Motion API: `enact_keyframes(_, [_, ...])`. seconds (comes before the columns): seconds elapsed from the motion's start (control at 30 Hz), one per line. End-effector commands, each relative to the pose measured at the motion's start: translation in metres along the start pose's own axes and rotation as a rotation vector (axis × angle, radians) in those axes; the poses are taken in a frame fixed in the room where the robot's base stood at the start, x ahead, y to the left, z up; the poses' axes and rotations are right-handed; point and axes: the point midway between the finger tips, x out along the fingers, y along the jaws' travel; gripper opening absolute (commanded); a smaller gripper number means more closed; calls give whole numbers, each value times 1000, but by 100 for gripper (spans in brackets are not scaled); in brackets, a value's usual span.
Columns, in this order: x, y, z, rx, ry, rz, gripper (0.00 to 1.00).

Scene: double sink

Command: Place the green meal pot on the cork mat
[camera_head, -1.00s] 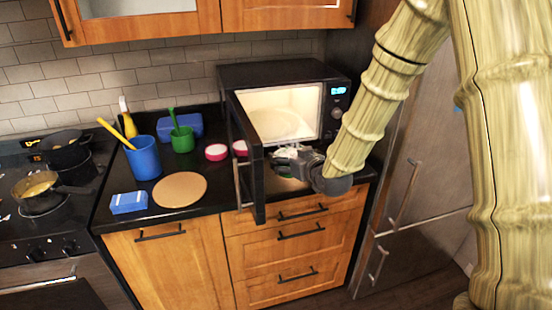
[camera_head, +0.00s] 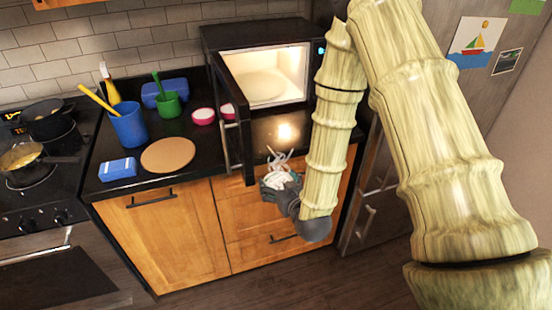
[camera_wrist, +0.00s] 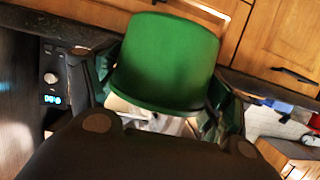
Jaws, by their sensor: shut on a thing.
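The green meal pot (camera_wrist: 166,62) fills the middle of the wrist view, between the dark fingers of my gripper (camera_wrist: 165,98), which is shut on it. In the head view my gripper (camera_head: 280,181) is in front of the counter's front edge, below the open microwave. There the pot is mostly hidden, with only a pale part showing at the fingers. The cork mat (camera_head: 168,155) is a round tan disc lying bare on the black counter, to the left of my gripper.
The microwave (camera_head: 265,85) is open and lit, its door (camera_head: 233,125) standing out between my gripper and the mat. A blue cup (camera_head: 129,126), a green cup (camera_head: 168,104), a blue-white box (camera_head: 117,169) and pink-rimmed round things (camera_head: 203,116) surround the mat. A stove (camera_head: 35,185) is at left.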

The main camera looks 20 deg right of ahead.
Motion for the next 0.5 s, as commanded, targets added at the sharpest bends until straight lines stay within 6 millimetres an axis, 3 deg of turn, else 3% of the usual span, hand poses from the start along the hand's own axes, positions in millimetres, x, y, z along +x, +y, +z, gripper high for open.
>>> enact_keyframes(0.03, [-5,-3,15,3,-6,8,44])
enact_keyframes(0.2, [-18,-10,53,13,-4,37,44])
enact_keyframes(0.5, [-34,-20,98,23,-1,73,44])
